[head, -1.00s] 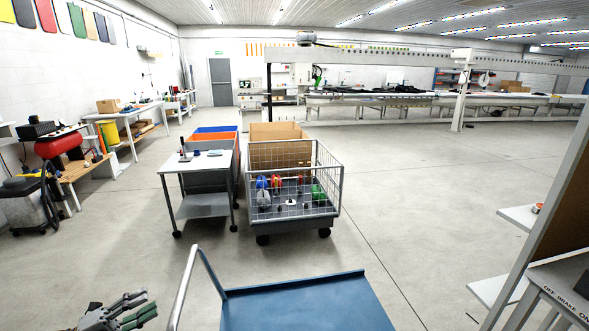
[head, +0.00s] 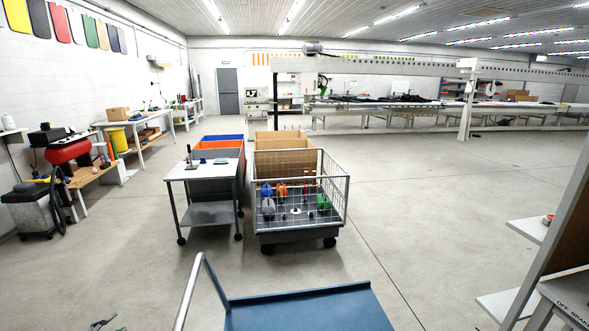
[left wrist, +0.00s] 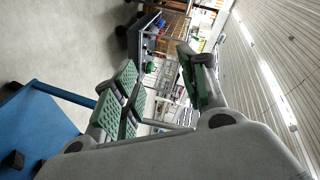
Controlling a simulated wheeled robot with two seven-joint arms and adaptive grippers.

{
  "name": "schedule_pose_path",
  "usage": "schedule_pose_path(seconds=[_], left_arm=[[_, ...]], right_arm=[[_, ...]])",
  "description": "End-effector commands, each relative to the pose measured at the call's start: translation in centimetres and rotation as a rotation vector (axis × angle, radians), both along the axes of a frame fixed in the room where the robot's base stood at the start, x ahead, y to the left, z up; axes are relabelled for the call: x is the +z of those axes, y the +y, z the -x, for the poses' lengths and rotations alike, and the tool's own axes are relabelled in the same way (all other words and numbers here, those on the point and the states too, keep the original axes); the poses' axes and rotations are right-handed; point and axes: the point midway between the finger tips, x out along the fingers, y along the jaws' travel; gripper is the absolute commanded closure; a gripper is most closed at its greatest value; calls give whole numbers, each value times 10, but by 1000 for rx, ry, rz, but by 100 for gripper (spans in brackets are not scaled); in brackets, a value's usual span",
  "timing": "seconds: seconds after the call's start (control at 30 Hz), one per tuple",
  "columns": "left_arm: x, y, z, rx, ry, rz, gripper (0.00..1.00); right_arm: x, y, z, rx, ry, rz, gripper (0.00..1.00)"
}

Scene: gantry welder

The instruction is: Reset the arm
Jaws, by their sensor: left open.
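My left gripper barely shows at the bottom left edge of the head view (head: 103,324), where only a small tip is visible. In the left wrist view my left gripper (left wrist: 160,85) has its green-padded fingers spread wide apart, with nothing between them. It is in the air beside the blue cart (left wrist: 40,125), which lies to the left in that view. The rest of my left arm is hidden in the head view. My right gripper is in neither view.
The blue cart (head: 300,308) with a grey handle stands close in front. Beyond it are a small white table (head: 206,170) and a wire-sided trolley (head: 302,228) with coloured items. A white shelf unit (head: 530,228) stands at right. Open floor (head: 420,190) lies between.

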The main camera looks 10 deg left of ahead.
Motion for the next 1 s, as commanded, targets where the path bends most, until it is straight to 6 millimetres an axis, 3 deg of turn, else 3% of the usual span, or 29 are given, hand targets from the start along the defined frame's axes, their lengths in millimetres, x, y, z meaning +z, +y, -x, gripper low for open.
schedule_pose_path(seconds=[0.23, 0.47, 0.77, 1.0], left_arm=[[-94, 39, 58, 236, 193, 87, 57], [-175, 51, 124, 421, 366, 160, 57], [-272, 32, 223, 617, 589, 244, 57], [-337, -10, 302, 733, 764, 305, 57]], right_arm=[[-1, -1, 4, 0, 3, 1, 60], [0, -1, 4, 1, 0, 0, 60], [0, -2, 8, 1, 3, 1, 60], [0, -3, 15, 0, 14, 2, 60]])
